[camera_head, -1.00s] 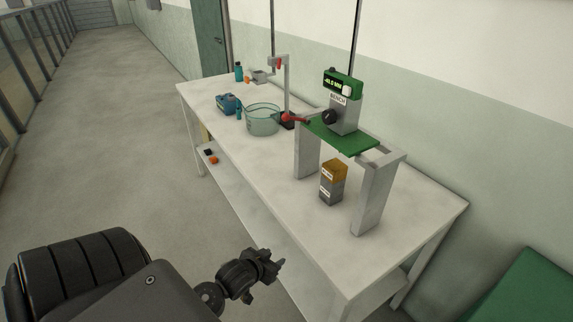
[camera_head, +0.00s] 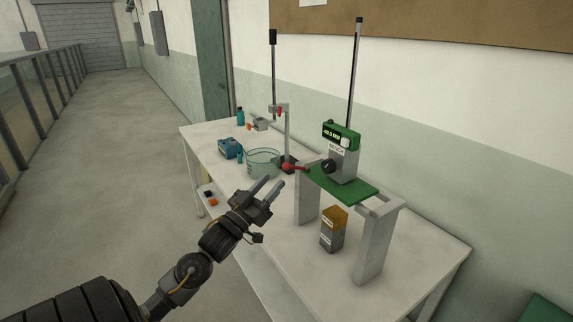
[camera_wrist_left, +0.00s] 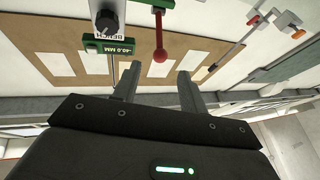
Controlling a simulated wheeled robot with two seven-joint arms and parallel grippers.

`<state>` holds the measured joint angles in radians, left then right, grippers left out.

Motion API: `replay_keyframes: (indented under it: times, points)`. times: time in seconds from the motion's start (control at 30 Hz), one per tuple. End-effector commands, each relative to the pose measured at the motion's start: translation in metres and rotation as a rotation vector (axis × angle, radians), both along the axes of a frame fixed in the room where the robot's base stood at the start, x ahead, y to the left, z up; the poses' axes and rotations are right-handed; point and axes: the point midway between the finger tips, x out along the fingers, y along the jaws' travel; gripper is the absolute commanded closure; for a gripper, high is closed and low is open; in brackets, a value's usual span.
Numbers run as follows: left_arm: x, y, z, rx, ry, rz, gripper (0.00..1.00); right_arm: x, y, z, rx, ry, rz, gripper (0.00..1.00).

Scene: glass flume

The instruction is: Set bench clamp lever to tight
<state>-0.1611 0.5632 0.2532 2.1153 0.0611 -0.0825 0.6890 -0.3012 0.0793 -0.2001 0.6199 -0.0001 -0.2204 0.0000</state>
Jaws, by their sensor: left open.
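The bench clamp lever (camera_head: 297,167), red with a ball end, sticks out to the left from the near left end of the green plate (camera_head: 345,186) on the raised stand. In the left wrist view the lever (camera_wrist_left: 159,38) shows with its dark red ball, just beyond and between the fingertips. My left gripper (camera_head: 275,184) is open and empty, below and left of the lever and apart from it. Its two fingers also show in the left wrist view (camera_wrist_left: 157,78). My right gripper is not in view.
On the plate stands a grey block (camera_head: 343,165) with a black knob, a "BENCH" label and a green display (camera_head: 341,136). A glass beaker (camera_head: 262,163) and blue box (camera_head: 230,149) stand behind left.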

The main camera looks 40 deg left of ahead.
Motion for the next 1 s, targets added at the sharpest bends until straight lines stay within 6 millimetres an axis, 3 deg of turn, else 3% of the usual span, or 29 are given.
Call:
replay_keyframes:
  times: [0.2, 0.4, 0.83, 1.0]
  points:
    - [0.040, 0.001, 0.021, -0.001, -0.001, 0.002, 0.57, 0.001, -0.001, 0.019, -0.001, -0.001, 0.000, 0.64]
    - [0.063, 0.001, 0.028, -0.001, 0.001, 0.003, 0.57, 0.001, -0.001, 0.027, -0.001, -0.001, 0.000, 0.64]
    - [0.072, 0.000, 0.029, -0.001, 0.003, 0.002, 0.57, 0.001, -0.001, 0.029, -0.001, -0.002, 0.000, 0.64]
    - [0.072, 0.000, 0.029, -0.001, 0.003, 0.002, 0.80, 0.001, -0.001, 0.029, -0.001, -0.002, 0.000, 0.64]
